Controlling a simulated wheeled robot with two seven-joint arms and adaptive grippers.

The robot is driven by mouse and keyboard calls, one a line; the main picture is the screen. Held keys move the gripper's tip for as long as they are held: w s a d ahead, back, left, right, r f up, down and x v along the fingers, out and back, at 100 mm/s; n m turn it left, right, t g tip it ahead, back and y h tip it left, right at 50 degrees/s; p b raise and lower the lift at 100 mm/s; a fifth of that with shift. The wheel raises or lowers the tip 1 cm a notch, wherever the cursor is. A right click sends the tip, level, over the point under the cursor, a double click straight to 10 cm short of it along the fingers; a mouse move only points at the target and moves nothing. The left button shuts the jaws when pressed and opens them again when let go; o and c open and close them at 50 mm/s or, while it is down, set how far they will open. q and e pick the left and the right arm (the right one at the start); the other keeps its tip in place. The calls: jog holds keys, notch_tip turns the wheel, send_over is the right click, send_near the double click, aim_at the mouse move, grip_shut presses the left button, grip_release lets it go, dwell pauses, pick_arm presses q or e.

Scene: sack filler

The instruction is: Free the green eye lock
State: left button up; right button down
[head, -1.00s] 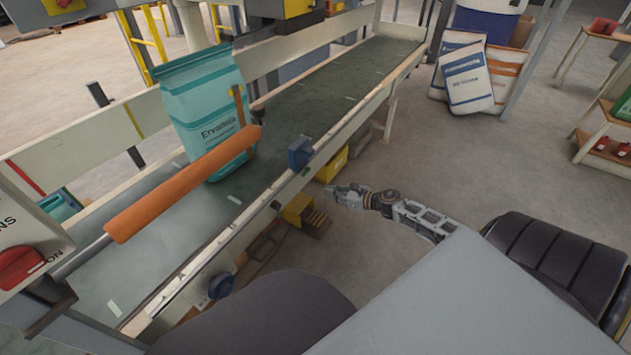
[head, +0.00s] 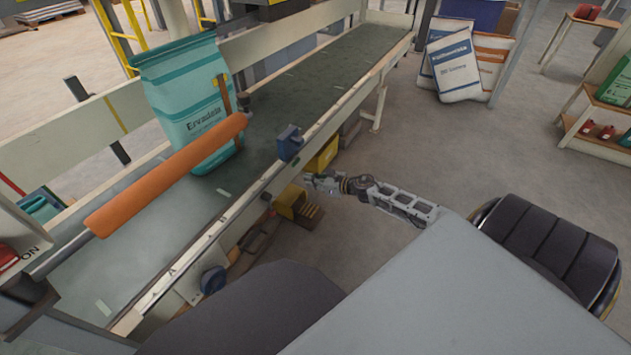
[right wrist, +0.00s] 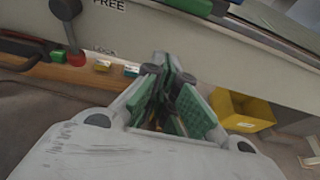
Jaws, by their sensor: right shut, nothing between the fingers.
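My right gripper (head: 312,183) is shut and empty, beside the near side of the conveyor; it also shows in the right wrist view (right wrist: 163,72). In that view a light panel lettered FREE above and LOCK below stands before it. A small green piece (right wrist: 57,56) lies beside the red end. I cannot tell which part is the green eye lock. My left gripper is out of view.
A teal sack (head: 188,95) stands on the conveyor belt (head: 325,75) behind an orange roller (head: 165,175). A blue box (head: 290,142) is on the near rail. A yellow bin (right wrist: 240,111) is right of the gripper. Open floor lies to the right.

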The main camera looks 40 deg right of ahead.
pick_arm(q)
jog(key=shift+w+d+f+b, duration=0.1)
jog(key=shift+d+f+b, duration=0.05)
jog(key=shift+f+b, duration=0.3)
pick_arm(e)
jog(key=w, duration=0.1)
jog(key=w+a+r, duration=0.1)
jog(key=w+r, duration=0.1)
jog(key=shift+w+a+r, duration=0.25)
jog(key=shift+w+a, duration=0.05)
jog(key=shift+w, duration=0.1)
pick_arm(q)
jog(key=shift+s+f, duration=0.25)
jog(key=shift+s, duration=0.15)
pick_arm(e)
jog(key=shift+r, duration=0.1)
dwell(0.3)
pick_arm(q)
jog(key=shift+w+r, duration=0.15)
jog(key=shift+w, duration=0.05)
pick_arm(e)
jog(key=shift+m, duration=0.3)
pick_arm(q)
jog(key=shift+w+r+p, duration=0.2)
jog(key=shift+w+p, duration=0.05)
jog(key=shift+p, duration=0.05)
pick_arm(e)
jog(key=shift+a, duration=0.1)
